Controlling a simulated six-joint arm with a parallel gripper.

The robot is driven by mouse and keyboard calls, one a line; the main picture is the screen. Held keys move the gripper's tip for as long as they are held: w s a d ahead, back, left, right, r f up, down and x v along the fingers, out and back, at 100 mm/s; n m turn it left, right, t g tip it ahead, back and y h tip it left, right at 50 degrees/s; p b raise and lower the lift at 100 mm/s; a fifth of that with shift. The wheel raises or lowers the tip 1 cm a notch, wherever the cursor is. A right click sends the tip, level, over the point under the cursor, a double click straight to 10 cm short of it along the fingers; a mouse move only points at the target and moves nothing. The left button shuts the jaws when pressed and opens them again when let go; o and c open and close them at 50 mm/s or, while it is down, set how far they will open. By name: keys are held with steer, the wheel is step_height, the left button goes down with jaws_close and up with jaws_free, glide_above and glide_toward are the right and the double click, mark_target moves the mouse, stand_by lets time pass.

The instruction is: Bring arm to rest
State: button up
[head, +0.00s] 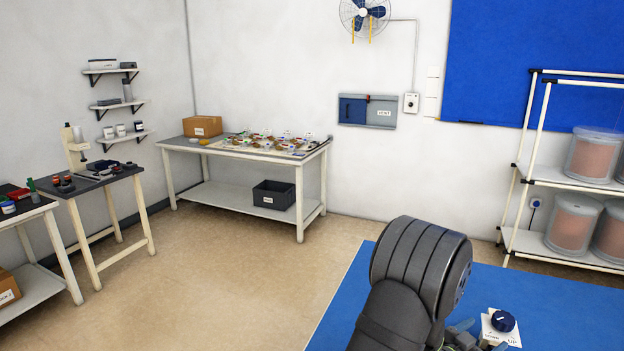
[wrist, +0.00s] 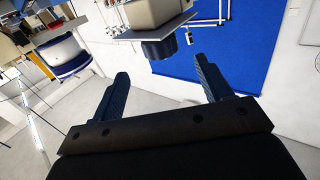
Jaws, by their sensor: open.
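My gripper shows in the wrist view (wrist: 160,95) with its two dark blue fingers spread wide apart and nothing between them. In the wrist view the scene beyond is tilted, with a pale wall and a blue panel behind the fingers. In the head view my dark grey arm rises over the blue table (head: 340,310) at the lower right. The gripper's fingertips cannot be made out clearly there.
A white block with a dark blue knob (head: 502,321) sits on the blue table beside my arm. In the wrist view a pale boxy thing with a dark round part (wrist: 158,48) is close beyond the fingers. A rack with clear drums (head: 592,155) stands at right. Open floor (head: 240,270) lies left.

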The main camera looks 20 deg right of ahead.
mark_target(497, 325)
steer(key=a, duration=0.6)
steer(key=shift+m+g, duration=0.3)
steer(key=shift+g, duration=0.2)
steer(key=d, duration=0.8)
steer(key=w+d, duration=0.1)
steer(key=d, duration=0.3)
steer(key=shift+d, duration=0.15)
stand_by(0.4)
